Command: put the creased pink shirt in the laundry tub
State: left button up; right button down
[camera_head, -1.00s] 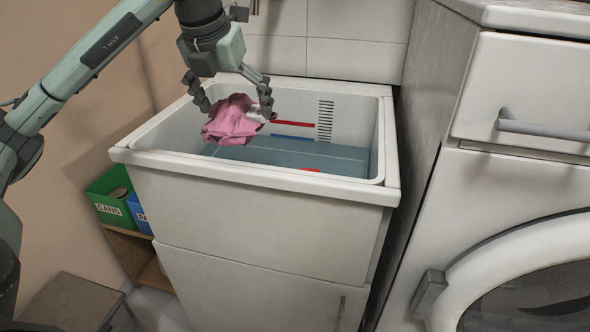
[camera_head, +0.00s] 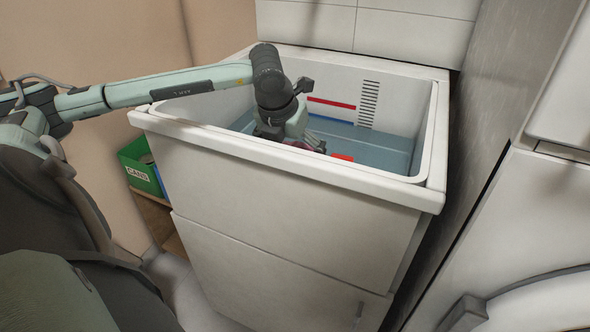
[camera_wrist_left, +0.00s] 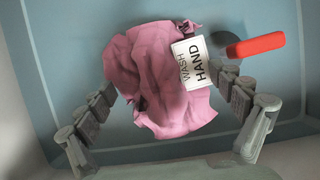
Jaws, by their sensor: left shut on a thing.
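The pink shirt (camera_wrist_left: 155,75), crumpled into a bunch, is in the middle of the left wrist view with a white tag (camera_wrist_left: 190,62) reading "HAND WASH". In the head view it is almost wholly hidden by my gripper. My left gripper (camera_head: 290,146) reaches down inside the white laundry tub (camera_head: 220,140), low behind its front rim. Its fingers also show in the left wrist view (camera_wrist_left: 165,88), one on each side of the shirt, shut on it. The shirt is above or at the blue-grey bottom (camera_wrist_left: 75,50); I cannot tell whether it touches. My right gripper is not in view.
A red piece (camera_head: 343,157) lies in the tub beside my gripper. Red and blue stripes and a slotted grille (camera_head: 369,105) mark the back wall. A green bin labelled "CANS" (camera_head: 140,168) stands left, a white machine (camera_head: 540,220) right.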

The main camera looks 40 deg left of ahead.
pick_arm(q)
notch_tip(320, 180, down, 4)
jog(key=shift+r, duration=0.15)
jog(key=shift+f, duration=0.2)
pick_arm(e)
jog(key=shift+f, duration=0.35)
pick_arm(q)
jog(key=o, duration=0.9)
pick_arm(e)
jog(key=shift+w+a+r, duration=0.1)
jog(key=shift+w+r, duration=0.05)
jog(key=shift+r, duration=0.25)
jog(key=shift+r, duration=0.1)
